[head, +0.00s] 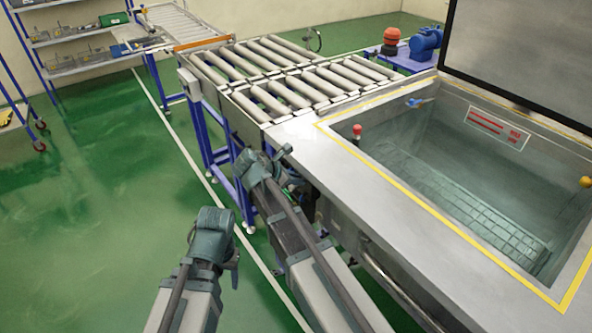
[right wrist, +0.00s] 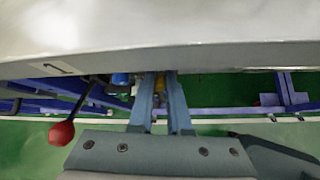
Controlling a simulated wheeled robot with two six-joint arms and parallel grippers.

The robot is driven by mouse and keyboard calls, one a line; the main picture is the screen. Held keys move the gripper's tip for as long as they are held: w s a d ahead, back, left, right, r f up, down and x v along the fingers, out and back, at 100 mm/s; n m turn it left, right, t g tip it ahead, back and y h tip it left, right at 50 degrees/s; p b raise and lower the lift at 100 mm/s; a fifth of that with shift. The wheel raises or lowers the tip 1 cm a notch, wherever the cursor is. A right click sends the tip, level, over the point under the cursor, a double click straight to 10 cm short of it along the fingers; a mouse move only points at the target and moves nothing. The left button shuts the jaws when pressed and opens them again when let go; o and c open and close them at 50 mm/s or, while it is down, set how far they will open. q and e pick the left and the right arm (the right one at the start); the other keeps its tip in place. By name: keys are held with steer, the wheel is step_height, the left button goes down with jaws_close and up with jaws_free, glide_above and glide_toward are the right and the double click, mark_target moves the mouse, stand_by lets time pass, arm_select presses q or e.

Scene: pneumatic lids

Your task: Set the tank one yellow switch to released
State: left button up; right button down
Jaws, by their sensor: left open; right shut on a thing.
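A small yellow part, which looks like the yellow switch (right wrist: 160,84), sits between the fingers of my right gripper (right wrist: 159,92), under the tank's front edge. The fingers are shut on it, and its setting cannot be told. In the head view my right gripper (head: 284,160) is at the near left corner of the tank (head: 300,135), and the yellow part is hidden there. My left gripper (head: 236,256) is open and empty over the green floor, left of the tank.
A red-knobbed lever (right wrist: 61,133) and a blue part (right wrist: 120,82) are left of the right fingers. The tank's dark lid (head: 520,45) stands raised. A roller conveyor (head: 290,75) adjoins the tank.

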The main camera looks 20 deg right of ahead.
steer(key=shift+d+r+g+y+p, duration=0.1)
steer(key=shift+r+g+y+p, duration=0.25)
steer(key=shift+y+p, duration=0.45)
steer(key=shift+f, duration=0.1)
steer(key=c, duration=1)
jaws_free()
steer(key=p+v, duration=1.1)
steer(key=v, duration=0.2)
steer(key=shift+r, duration=0.35)
